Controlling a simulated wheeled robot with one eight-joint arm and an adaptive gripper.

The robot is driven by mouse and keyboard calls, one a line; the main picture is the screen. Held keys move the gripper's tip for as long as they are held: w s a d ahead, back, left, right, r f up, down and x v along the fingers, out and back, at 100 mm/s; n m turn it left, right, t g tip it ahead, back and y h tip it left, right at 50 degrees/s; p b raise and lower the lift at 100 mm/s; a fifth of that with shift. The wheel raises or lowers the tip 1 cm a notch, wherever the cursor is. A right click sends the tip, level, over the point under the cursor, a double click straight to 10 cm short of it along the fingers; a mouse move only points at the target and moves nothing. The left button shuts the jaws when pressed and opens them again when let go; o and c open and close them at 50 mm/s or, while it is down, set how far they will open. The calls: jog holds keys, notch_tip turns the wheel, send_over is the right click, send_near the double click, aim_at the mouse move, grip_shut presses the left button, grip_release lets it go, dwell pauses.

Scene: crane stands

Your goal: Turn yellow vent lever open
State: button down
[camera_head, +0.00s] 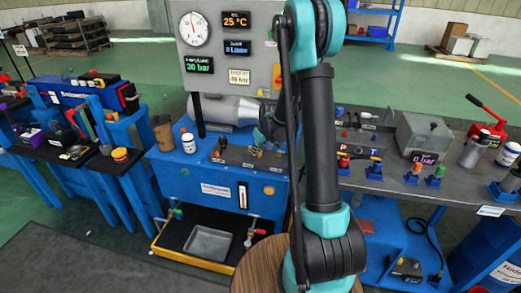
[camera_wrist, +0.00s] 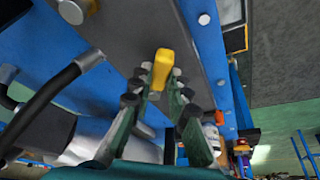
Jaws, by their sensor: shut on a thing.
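In the wrist view the yellow vent lever (camera_wrist: 162,62) stands out from a dark grey plate with a blue border. My gripper (camera_wrist: 162,82) has its green, dark-padded fingers on either side of the lever's near end and is shut on it. In the head view my arm covers the middle of the scene, and my fingertips and the grasped lever cannot be made out clearly there. The grey panel (camera_head: 265,45) carries a round gauge and several displays, one reading 30 bar.
A silver cylinder (camera_head: 225,110) lies below the panel on the blue cabinet (camera_head: 200,176), close to my arm. Small fittings stand on the cabinet top. The grey bench (camera_head: 395,187) to the right holds a metal box (camera_head: 423,135) and several valves. A black hose (camera_wrist: 45,98) curves left of my gripper.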

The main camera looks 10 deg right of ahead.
jog(key=a+m+h, duration=0.1)
jog(key=m, duration=0.1)
jog(key=a+m, duration=0.1)
jog(key=m, duration=0.1)
jog(key=shift+s+a+m+t+h, duration=0.3)
jog(key=shift+s+h, duration=0.1)
jog(key=a+m, duration=0.1)
jog(key=m+h, duration=0.1)
jog(key=m, duration=0.1)
jog(key=shift+w+a, duration=0.1)
jog(key=shift+a, duration=0.25)
jog(key=shift+w+a+m+h, duration=0.15)
jog(key=shift+a+m+h, duration=0.35)
jog(key=shift+m, duration=0.7)
jog(key=c, duration=1.4)
grip_release()
jog(key=shift+c, duration=0.2)
jog(key=v, duration=1.2)
jog(key=shift+w, duration=0.3)
jog(key=shift+a+r, duration=0.1)
jog(key=shift+a, duration=0.05)
